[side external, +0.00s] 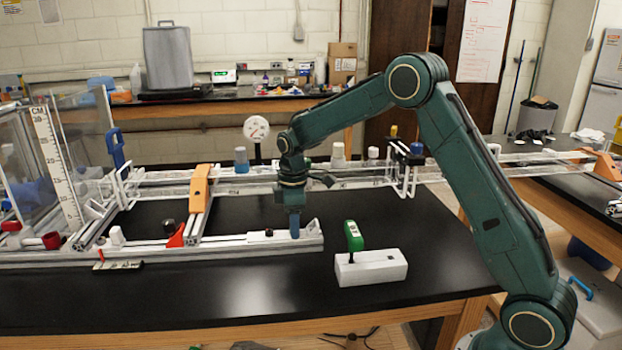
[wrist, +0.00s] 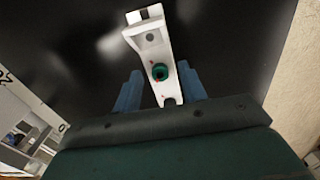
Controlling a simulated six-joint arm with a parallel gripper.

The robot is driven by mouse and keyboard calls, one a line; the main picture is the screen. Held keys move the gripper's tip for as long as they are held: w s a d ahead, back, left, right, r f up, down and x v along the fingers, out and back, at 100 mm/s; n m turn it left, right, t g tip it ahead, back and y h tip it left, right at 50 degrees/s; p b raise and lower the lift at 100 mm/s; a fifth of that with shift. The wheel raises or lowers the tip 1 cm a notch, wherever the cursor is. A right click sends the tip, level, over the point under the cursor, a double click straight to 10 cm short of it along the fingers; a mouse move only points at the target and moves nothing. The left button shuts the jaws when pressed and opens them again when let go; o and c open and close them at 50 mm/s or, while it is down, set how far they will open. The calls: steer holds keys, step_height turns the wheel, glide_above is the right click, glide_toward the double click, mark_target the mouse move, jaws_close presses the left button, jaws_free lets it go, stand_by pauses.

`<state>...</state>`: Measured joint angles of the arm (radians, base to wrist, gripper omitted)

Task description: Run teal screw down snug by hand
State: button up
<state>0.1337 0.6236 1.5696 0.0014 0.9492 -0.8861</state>
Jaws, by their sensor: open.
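In the wrist view a white angle bracket (wrist: 147,40) runs between my fingers. A teal round part with a dark centre (wrist: 160,72), which looks like a screw head, sits in it with small red marks around. A second teal-edged round part (wrist: 170,102) shows nearer my palm, partly cut off. My gripper (wrist: 160,90) is open, its blue fingers on either side of the bracket. In the side view my gripper (side external: 295,228) points down at the right end of the bracket on the front rail (side external: 230,248). The teal parts cannot be made out there; contact is unclear.
A green-handled driver (side external: 353,236) stands in a white block (side external: 372,268) to the right. An orange-topped crossbar (side external: 200,190) and a red piece (side external: 177,237) are left of my gripper. The black table (side external: 240,295) is clear in front.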

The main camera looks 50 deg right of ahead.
jaws_close()
steer(key=shift+m, duration=0.4)
steer(key=m, duration=1.1)
steer(key=shift+r, duration=0.1)
steer(key=m, duration=0.4)
steer(key=shift+w+a, duration=0.1)
stand_by(0.4)
